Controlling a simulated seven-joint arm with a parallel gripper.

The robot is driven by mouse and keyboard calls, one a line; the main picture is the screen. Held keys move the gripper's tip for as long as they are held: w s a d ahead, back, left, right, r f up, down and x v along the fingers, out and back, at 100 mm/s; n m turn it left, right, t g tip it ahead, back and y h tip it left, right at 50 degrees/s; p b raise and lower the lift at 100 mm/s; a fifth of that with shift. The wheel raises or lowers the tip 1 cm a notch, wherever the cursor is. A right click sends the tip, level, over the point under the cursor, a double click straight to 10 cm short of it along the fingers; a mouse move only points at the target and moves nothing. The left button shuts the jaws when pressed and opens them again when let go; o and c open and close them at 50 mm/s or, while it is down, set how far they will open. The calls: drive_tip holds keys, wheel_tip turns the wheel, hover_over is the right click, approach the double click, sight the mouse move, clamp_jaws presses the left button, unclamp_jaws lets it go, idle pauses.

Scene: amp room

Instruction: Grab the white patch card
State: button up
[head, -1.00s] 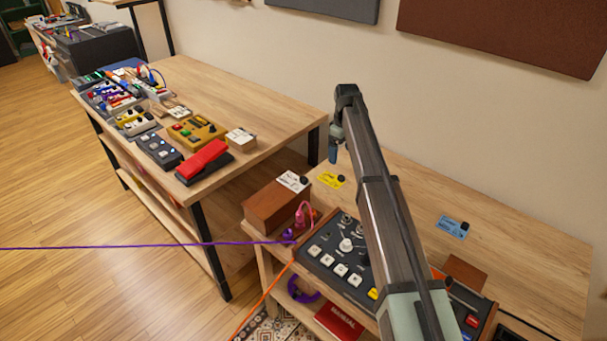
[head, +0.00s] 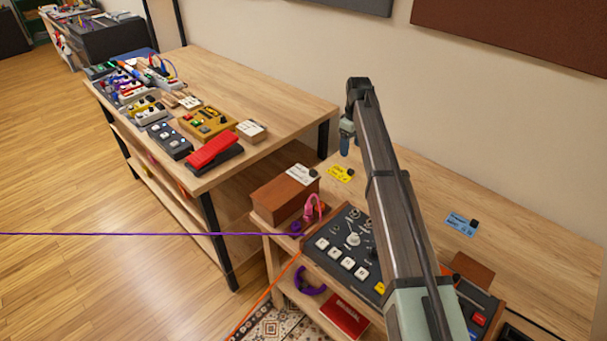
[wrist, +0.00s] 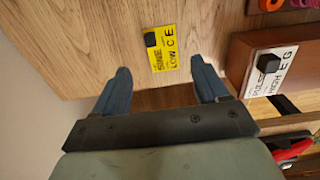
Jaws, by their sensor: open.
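A white patch card (head: 302,173) with a black knob lies on top of a brown wooden box (head: 281,204) at the left end of the near bench. In the wrist view the card (wrist: 270,72) is to the right of my gripper, with black print reading partly "HIGH" and "G". My gripper (head: 345,143) is open and empty above the bench, right of the box and apart from the card. Its two blue fingers are spread in the wrist view (wrist: 162,84). A yellow card (wrist: 162,48) lies just beyond the fingertips in that view.
A blue card (head: 461,224) lies farther right on the bench. A dark control panel (head: 345,245) with knobs and a pink plug (head: 312,208) sits in front. Another white card (head: 250,128) and several pedals are on the left table. A purple cable (head: 120,234) stretches across the left.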

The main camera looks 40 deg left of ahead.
drive_tip(key=c, duration=0.4)
wheel_tip(320, 180, up, 11)
hover_over(305, 176)
drive_tip(key=w, duration=0.2)
drive_tip(key=shift+d+f, duration=0.15)
drive_tip(key=shift+f, duration=2.2)
drive_tip(key=shift+d+f, duration=0.15)
drive_tip(key=shift+f, duration=2.15)
drive_tip(key=shift+d+f, duration=0.15)
drive_tip(key=shift+f, duration=2.2)
